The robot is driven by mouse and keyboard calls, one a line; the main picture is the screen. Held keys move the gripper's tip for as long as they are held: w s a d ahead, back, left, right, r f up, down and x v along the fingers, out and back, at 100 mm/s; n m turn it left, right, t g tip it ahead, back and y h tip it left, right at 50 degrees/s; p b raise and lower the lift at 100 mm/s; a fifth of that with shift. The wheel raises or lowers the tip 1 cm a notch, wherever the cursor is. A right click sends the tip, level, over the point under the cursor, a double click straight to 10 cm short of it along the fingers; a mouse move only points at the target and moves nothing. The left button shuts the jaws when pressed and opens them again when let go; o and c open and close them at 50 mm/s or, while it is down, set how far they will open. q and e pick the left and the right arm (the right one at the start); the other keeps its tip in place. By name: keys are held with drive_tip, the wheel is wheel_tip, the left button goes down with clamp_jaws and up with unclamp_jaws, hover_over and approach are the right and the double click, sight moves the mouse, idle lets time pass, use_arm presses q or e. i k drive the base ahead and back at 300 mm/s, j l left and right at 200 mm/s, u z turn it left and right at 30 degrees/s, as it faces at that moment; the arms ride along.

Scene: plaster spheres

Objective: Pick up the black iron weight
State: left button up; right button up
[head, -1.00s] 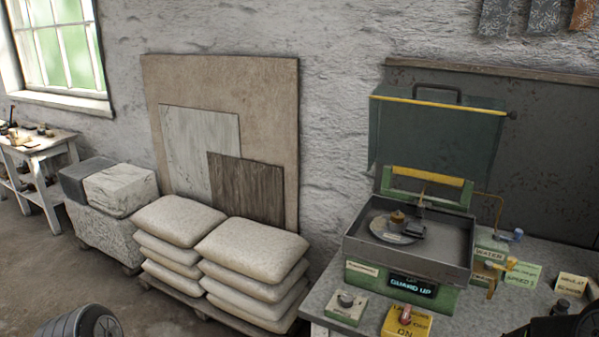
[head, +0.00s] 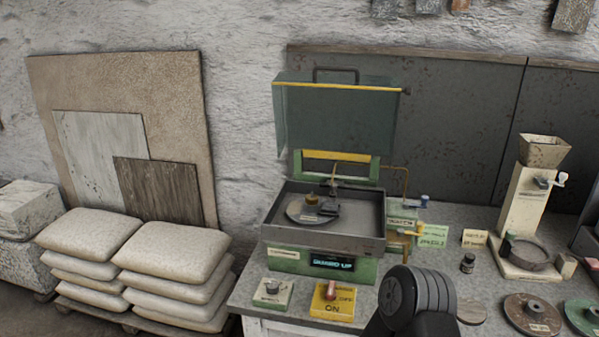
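A small black object with a narrower top (head: 468,262), which looks like the iron weight, stands upright on the grey workbench (head: 255,299), right of the green machine. It is too small to be sure of its material. Nothing touches it. A dark ribbed part of my own arm rises from the bottom edge, left of and nearer than the black object. No fingertips of either gripper show.
The green machine (head: 285,262) has its clear guard (head: 335,120) raised. A control with a red knob (head: 332,300) stands in front. A hopper stand (head: 522,205) and round discs (head: 532,314) are at the right. Stacked sacks (head: 170,262) lie left of the bench.

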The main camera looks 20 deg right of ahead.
sight(467, 266)
drive_tip(key=z, duration=1.65)
